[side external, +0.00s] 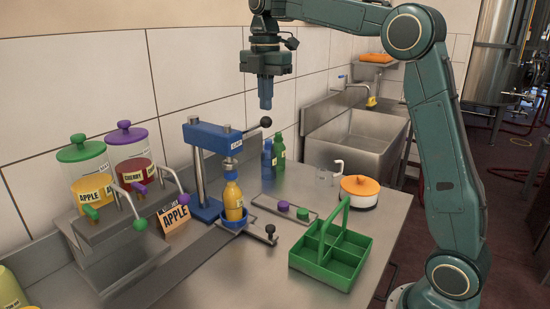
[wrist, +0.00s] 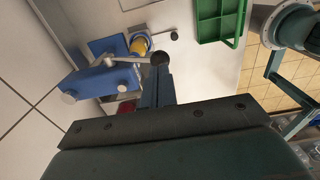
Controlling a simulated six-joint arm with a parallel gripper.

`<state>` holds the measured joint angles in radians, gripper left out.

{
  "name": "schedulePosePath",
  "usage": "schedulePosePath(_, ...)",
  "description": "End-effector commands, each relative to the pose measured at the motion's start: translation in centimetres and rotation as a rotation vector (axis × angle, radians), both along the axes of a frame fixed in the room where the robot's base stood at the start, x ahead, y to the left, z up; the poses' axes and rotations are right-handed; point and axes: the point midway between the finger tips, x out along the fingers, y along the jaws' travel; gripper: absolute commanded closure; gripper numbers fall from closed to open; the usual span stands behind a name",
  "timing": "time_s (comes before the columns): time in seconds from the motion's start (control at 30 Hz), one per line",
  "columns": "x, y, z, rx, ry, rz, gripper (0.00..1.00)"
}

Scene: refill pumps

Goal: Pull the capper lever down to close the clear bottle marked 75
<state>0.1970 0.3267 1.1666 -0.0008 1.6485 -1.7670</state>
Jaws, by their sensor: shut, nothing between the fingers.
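The capper (side external: 212,137) has a blue head on a metal post over a blue base. Its lever (side external: 252,130) points out to the right and slightly up, ending in a black ball knob (side external: 266,122). My gripper (side external: 265,106) is shut and empty, pointing down, just above the knob. In the wrist view the knob (wrist: 160,58) shows right by the fingertips (wrist: 158,80); I cannot tell whether they touch.
Two bottles, blue (side external: 267,160) and green (side external: 279,150), stand behind the capper. Juice dispensers (side external: 130,160) are at left.

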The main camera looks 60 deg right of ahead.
Motion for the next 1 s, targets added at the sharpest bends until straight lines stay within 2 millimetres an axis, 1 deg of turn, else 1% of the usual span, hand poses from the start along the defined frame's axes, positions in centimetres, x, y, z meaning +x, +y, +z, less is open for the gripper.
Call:
schedulePosePath(0.57,0.0,0.0,-1.5,0.000,0.000,0.000,1.00)
schedulePosePath(0.73,0.0,0.0,-1.6,0.000,0.000,0.000,1.00)
schedulePosePath(1.0,-0.4,0.0,-2.4,0.000,0.000,0.000,1.00)
